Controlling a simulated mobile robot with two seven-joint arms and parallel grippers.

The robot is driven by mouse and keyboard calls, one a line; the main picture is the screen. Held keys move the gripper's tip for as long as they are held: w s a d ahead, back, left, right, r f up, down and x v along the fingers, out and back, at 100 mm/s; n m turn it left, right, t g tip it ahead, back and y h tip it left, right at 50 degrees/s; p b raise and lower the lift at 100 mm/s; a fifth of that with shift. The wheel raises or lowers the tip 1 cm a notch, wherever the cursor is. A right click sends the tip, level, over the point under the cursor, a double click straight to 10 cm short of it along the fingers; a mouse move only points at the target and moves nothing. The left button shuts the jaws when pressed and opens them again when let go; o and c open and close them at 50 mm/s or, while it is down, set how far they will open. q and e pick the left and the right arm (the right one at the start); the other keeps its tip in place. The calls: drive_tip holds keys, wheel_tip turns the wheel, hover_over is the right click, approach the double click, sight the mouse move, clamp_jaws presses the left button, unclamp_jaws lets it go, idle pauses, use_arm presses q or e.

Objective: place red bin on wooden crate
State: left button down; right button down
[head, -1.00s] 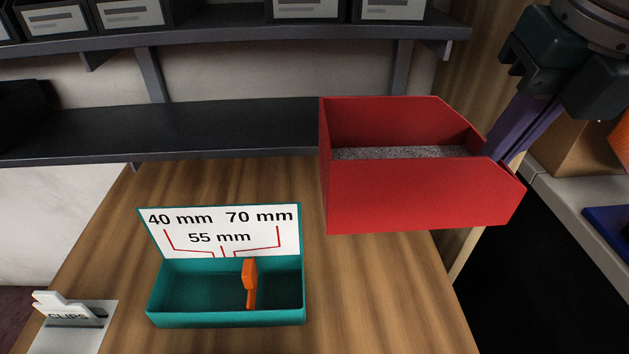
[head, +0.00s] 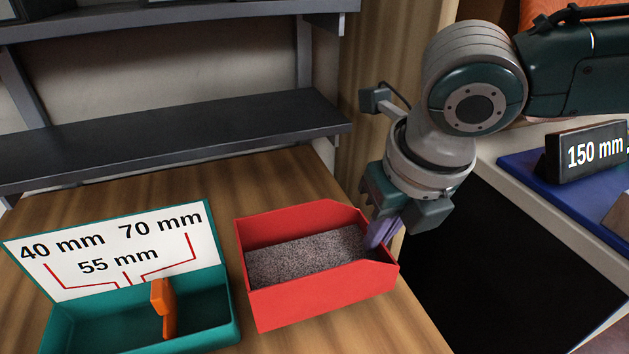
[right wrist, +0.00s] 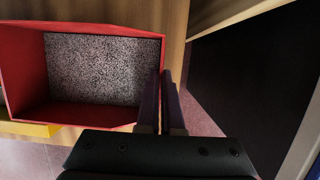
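The red bin (head: 325,298), an open box with a speckled grey floor, is at the right side of the wooden table in the head view. I cannot tell whether it touches the tabletop. My right gripper (head: 384,236) reaches down to its right end. In the right wrist view, the fingers (right wrist: 161,95) are close together at the right wall of the red bin (right wrist: 30,75), one on each side, gripping it. I cannot clearly identify a wooden crate in these frames. My left gripper is out of view.
A teal box (head: 215,325) with a size label and an orange piece (head: 162,305) stands left of the bin. A dark shelf (head: 180,130) is behind. At the right, a blue tray (head: 535,175) holds a "150 mm" block (head: 585,150). A yellow strip (right wrist: 30,129) shows beside the bin.

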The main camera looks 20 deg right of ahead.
sight(376, 253)
drive_tip(key=shift+f+b, duration=0.4)
drive_tip(key=shift+f, duration=1.15)
drive_tip(key=shift+f, duration=0.1)
drive_tip(key=c, duration=1.1)
unclamp_jaws()
